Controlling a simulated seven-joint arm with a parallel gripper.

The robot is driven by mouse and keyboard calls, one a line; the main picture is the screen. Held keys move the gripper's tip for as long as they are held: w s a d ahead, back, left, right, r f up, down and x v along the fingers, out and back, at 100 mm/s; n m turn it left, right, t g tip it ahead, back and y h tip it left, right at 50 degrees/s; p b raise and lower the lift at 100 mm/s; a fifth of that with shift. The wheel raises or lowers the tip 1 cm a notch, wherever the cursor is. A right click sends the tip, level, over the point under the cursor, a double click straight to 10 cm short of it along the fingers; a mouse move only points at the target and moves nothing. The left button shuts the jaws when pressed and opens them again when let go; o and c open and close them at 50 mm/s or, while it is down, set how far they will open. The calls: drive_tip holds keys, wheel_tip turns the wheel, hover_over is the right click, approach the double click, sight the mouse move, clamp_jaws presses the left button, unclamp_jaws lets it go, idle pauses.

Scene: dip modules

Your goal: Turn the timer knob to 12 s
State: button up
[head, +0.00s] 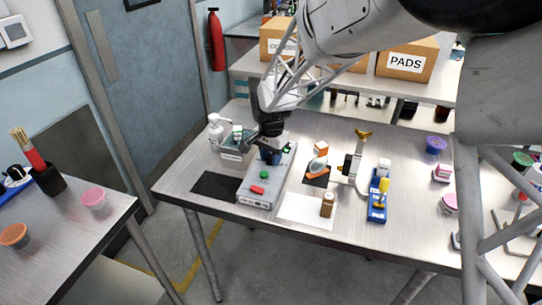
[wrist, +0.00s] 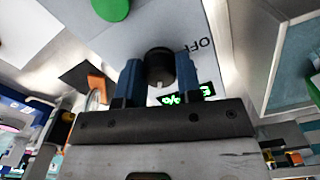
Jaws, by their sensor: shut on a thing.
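The timer unit is a grey box (head: 252,198) on the metal table, with a green button (head: 264,174), a red button (head: 257,190) and a small green-lit display (head: 286,149). My gripper (head: 270,153) is over the far end of the box and hides the knob in the head view. In the wrist view, the blue fingers of my gripper (wrist: 159,75) are shut on the black timer knob (wrist: 159,62), one on each side. A pale pointer mark shows on the knob. The display (wrist: 190,95) is partly covered by my gripper, and its digits cannot be read.
A white pump bottle (head: 216,130) and a small bin (head: 235,155) stand left of the box. A black mat (head: 216,186) and a white sheet (head: 300,207) flank it. To the right are an orange-and-white item (head: 319,158), a brass-topped stand (head: 361,150) and a blue holder (head: 377,212).

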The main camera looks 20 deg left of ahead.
drive_tip(key=m, duration=0.5)
drive_tip(key=shift+m, duration=0.3)
drive_tip(key=m, duration=0.5)
drive_tip(key=shift+r+m, duration=0.1)
drive_tip(key=shift+m, duration=0.3)
drive_tip(key=o, duration=0.9)
drive_tip(key=shift+o, duration=0.2)
drive_tip(key=shift+r, duration=3.85)
